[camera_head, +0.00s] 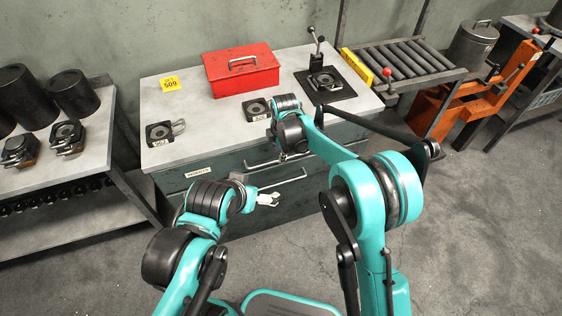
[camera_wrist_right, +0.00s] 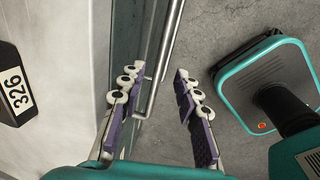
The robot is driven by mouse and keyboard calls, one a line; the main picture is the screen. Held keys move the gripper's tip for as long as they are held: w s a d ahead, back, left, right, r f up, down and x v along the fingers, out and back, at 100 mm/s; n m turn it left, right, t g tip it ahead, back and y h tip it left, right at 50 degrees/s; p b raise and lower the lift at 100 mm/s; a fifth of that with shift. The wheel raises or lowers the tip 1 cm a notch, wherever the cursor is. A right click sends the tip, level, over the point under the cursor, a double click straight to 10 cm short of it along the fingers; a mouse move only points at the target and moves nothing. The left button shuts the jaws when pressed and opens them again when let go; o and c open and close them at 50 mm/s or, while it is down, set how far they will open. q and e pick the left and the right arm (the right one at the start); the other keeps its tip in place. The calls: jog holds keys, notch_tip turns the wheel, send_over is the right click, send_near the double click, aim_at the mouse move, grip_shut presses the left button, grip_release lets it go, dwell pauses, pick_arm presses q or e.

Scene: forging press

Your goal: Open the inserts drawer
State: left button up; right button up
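The grey-green cabinet (camera_head: 180,182) has drawers in its front. A small white label (camera_head: 198,172) is on the front, its text too small to read surely. A metal bar handle (camera_head: 285,182) stands out from the front, and a second bar shows just above it. My right gripper (camera_head: 286,154) is at the cabinet front by the bars. In the right wrist view its fingers (camera_wrist_right: 158,92) are open, and a bar handle (camera_wrist_right: 165,52) runs between them, not gripped. My left gripper (camera_head: 268,199) is in front of the cabinet, apart from the handle, its fingers seemingly parted and empty.
On the cabinet top are a red toolbox (camera_head: 241,70), a yellow tag (camera_head: 170,83), dark die blocks (camera_head: 160,133) and a lever fixture (camera_head: 325,80). A shelf with black cylinders (camera_head: 27,95) stands left. A roller table (camera_head: 405,62) is right.

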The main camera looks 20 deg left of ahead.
jog(key=f, duration=0.1)
jog(key=f+b, duration=0.1)
jog(key=f, duration=0.2)
jog(key=shift+w+a, duration=0.25)
jog(key=shift+w, duration=0.1)
grip_shut()
